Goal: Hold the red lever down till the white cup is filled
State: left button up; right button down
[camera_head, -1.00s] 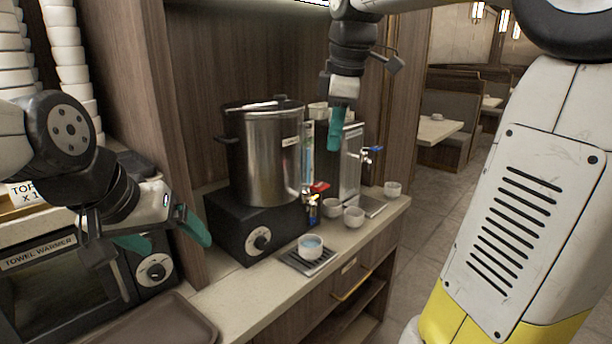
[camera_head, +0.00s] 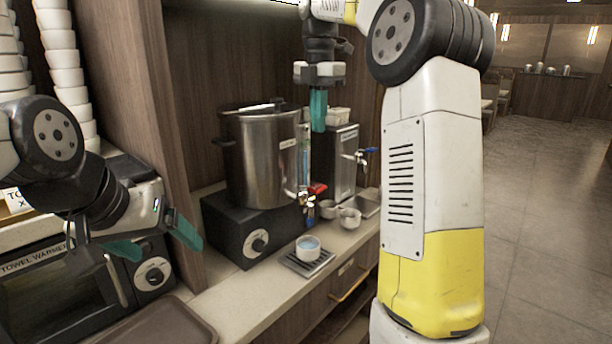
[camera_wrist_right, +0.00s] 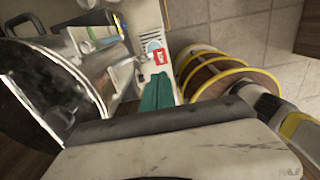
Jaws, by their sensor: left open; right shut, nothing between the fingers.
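The red lever (camera_head: 317,189) sits on the tap at the front of the steel urn (camera_head: 262,160). The white cup (camera_head: 308,248) stands upright on the drip tray (camera_head: 309,266) in front of the urn, with bluish liquid inside. My right gripper (camera_head: 318,122) points down with its teal fingers shut and empty, above the red lever and apart from it. In the right wrist view the shut fingers (camera_wrist_right: 157,92) hang beside the urn (camera_wrist_right: 60,75), and a red part shows close to their tips. My left gripper (camera_head: 155,243) is open and empty in front of the towel warmer.
A second dispenser with a blue lever (camera_head: 367,151) stands right of the urn. More white cups (camera_head: 349,218) stand on the counter near it. The towel warmer (camera_head: 60,290) and a brown tray (camera_head: 165,325) are at lower left. Stacked cups (camera_head: 62,70) rise at the left.

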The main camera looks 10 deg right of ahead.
aim_at(318, 186)
notch_tip(318, 186, down, 14)
jog(key=shift+r, duration=0.1)
dwell(0.4)
